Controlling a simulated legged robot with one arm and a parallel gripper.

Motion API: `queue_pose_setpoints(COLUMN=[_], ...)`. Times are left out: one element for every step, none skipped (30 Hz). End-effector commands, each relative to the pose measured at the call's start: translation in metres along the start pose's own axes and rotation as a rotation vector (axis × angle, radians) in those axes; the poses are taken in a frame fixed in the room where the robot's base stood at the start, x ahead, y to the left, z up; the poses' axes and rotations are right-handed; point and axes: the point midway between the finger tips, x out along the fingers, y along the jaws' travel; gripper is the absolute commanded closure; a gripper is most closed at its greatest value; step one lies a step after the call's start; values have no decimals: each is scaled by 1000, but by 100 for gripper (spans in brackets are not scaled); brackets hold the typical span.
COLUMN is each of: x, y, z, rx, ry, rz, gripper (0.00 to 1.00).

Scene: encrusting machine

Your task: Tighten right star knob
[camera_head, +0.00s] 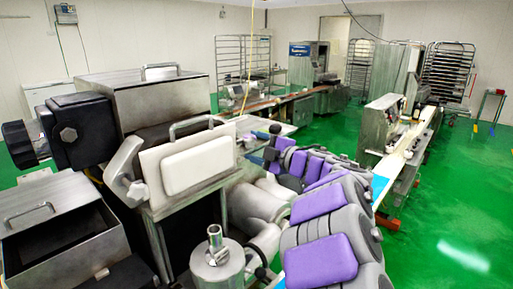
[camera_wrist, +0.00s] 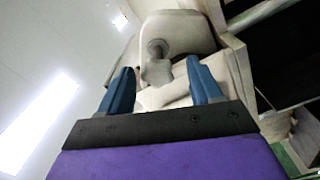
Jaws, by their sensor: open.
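In the wrist view, a grey knob (camera_wrist: 157,71) on a short stem stands out from a pale, rounded housing (camera_wrist: 180,32). I cannot tell for sure that it is the right star knob. My gripper (camera_wrist: 159,80) has its two blue fingers spread, one on each side of the knob in the picture. The fingers look apart from it, with nothing between them held. In the head view, the steel encrusting machine (camera_head: 160,100) stands at the left. My purple and grey arm reaches to its right side, and I cannot make out the fingers or the knob there.
A steel hopper (camera_head: 60,230) is at the near left, and a black knob (camera_head: 19,145) sticks out at the far left. A steel cylinder with a post (camera_head: 217,262) stands close to my arm. A conveyor (camera_head: 408,150) is at the right. Green floor (camera_head: 450,200) is clear beyond.

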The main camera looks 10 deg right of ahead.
Motion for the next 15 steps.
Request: queue_pose_setpoints(x=[0, -1, -2, -3, -5, -8, -11, -15, -22, -28, -34, -43, -49, -56, -65], y=[0, 1, 1, 1, 2, 2, 2, 2, 2, 2, 1, 1, 1, 2, 2], z=[0, 0, -1, -1, -1, -1, -1, -1, -1, 0, 1, 2, 1, 1, 1], rx=[-1, -1, -1, -1, -2, -2, -3, -3, -3, -2, 0, 0, 0, -1, -1], ry=[0, 0, 0, 0, 0, 0, 0, 0, -1, -3, -6, -7, -4, -4, -6], rz=[1, 1, 2, 2, 2, 2, 2, 2, 2, 2, 3, 3, 3, 3, 4], gripper=[36, 36, 36, 36, 36, 36, 36, 36, 36, 36, 36, 36, 36, 36, 36])
